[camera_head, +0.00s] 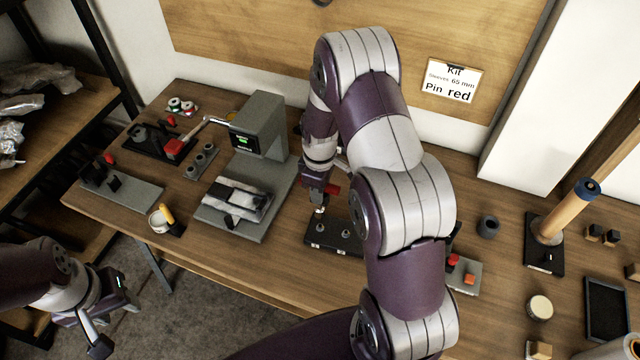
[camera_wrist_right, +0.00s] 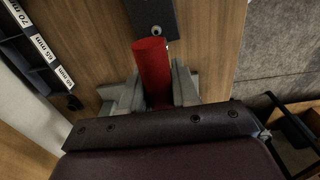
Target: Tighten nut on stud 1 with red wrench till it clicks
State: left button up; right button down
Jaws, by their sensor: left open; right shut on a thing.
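My right gripper (camera_head: 318,188) is shut on the red wrench (camera_head: 332,188), above the back of a dark plate. In the right wrist view, the wrench's red handle (camera_wrist_right: 152,68) stands between the two fingers (camera_wrist_right: 154,92). The dark stud plate (camera_head: 318,240) lies on the bench with upright studs (camera_head: 320,228) on it; my right arm covers its right part. In the right wrist view, part of a dark plate (camera_wrist_right: 140,12) with one round metal stud or nut (camera_wrist_right: 156,30) shows beyond the handle. I cannot tell whether the wrench touches a nut. My left gripper (camera_head: 112,325) is open and empty, off the bench's front left.
A grey press-like machine (camera_head: 262,125) stands left of the stud plate. A cup with a yellow tool (camera_head: 160,220) is near the front edge. A wooden post on a black base (camera_head: 545,260) stands at right. Size-labelled bins (camera_wrist_right: 45,48) show in the wrist view.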

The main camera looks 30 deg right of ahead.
jog(key=f, duration=0.1)
jog(key=f+b, duration=0.2)
jog(key=shift+w+d+f, duration=0.25)
jog(key=shift+w, duration=0.15)
jog(key=shift+f+b, duration=0.25)
jog(key=shift+b, duration=0.05)
notch_tip(320, 180, down, 2)
jog(key=shift+w+d+b, duration=0.15)
jog(key=shift+b, duration=0.45)
jog(key=shift+f+b, duration=0.35)
jog(key=shift+f, duration=0.2)
pick_arm(q)
jog(key=f, duration=0.2)
jog(key=w+f, duration=0.1)
jog(key=f, duration=0.1)
jog(key=shift+d+f, duration=0.1)
jog(key=shift+d, duration=0.25)
pick_arm(e)
jog(key=shift+r, duration=0.15)
pick_arm(q)
jog(key=shift+f, duration=0.4)
pick_arm(e)
jog(key=shift+f, duration=0.75)
